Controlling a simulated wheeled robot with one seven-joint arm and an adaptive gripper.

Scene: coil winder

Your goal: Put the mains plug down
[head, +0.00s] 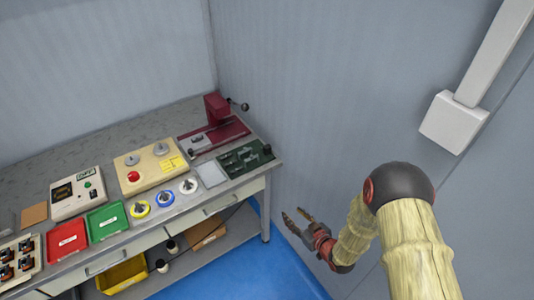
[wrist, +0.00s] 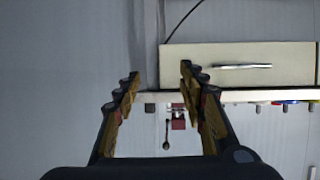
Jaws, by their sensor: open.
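My gripper (head: 297,219) is off the front right corner of the workbench, in front of the wall, with its fingers apart. In the wrist view my gripper (wrist: 160,76) also shows open, with nothing between the fingertips. I cannot make out a mains plug in either view. A thin dark cable (head: 233,213) runs below the bench top, near the right-hand drawer. A dark cable (wrist: 183,18) also shows in the wrist view, above the drawer front; its end is out of sight.
The workbench (head: 262,166) carries a dark red winder (head: 217,107), a beige unit (head: 152,167), a green tray (head: 107,221), a red tray (head: 66,241) and several spools. A yellow bin (head: 122,275) is underneath. The blue floor (head: 280,265) right of the bench is clear.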

